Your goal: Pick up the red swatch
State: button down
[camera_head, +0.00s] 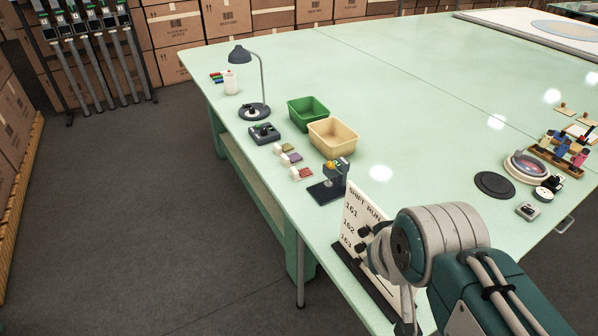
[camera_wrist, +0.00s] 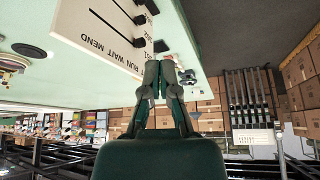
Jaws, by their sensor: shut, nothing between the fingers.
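The red swatch (camera_head: 305,173) is small and flat. It lies on the pale green table (camera_head: 400,110), next to a white block (camera_head: 294,174) and nearest the front of a short row of swatches. A purple swatch (camera_head: 294,158) and a pale green swatch (camera_head: 287,147) lie behind it. My gripper (camera_wrist: 161,64) is shut and empty in the wrist view, beside the sign board. The swatches cannot be made out there. In the head view my arm is at the lower right, well apart from the red swatch, and my fingertips cannot be made out.
A dark stand (camera_head: 328,190) is close right of the red swatch. The "SHIFT RUN" board (camera_head: 352,222) stands between my arm and the swatches. A tan bin (camera_head: 333,150), a green bin (camera_head: 308,122) and a desk lamp (camera_head: 254,110) are behind. The table's middle is clear.

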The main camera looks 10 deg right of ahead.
aim_at(304, 173)
jog(key=k+j+z, duration=0.1)
jog(key=j, duration=0.3)
jog(key=k+j+z, duration=0.15)
jog(key=j, duration=0.2)
jog(key=i+j+z, duration=0.1)
jog(key=j, duration=0.25)
jog(key=i+j+z, duration=0.1)
jog(key=i+j, duration=0.15)
jog(key=i+j+z, duration=0.15)
jog(key=i, duration=0.35)
jog(key=i+j+z, duration=0.15)
jog(key=i+j, duration=0.15)
jog(key=i, duration=0.15)
